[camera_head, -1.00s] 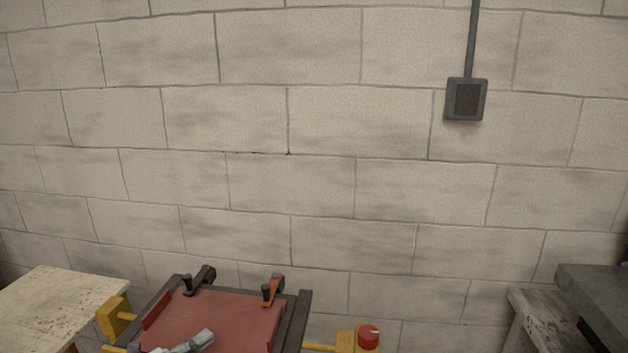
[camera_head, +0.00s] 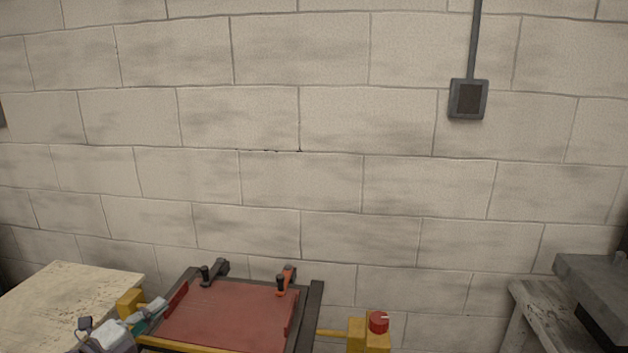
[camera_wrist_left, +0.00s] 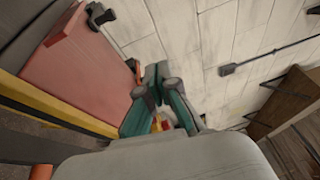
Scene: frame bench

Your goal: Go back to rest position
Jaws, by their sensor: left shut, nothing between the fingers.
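My left gripper (camera_head: 150,309) is at the lower left of the head view, over the left edge of the frame bench (camera_head: 316,300). It is shut and empty. In the left wrist view the gripper's fingers (camera_wrist_left: 155,80) meet, beside the red board (camera_wrist_left: 85,65). The same red board (camera_head: 228,315) lies flat on the frame bench. A dark clamp (camera_head: 215,272) and an orange-and-black clamp (camera_head: 286,280) stand at its back edge. My right gripper is in neither view.
A pale worn table (camera_head: 70,300) stands at the left. A yellow block with a red knob (camera_head: 378,322) sits right of the bench. A grey slab on a worn wooden stand (camera_head: 545,315) is at the far right. A block wall with a grey box (camera_head: 468,99) is behind.

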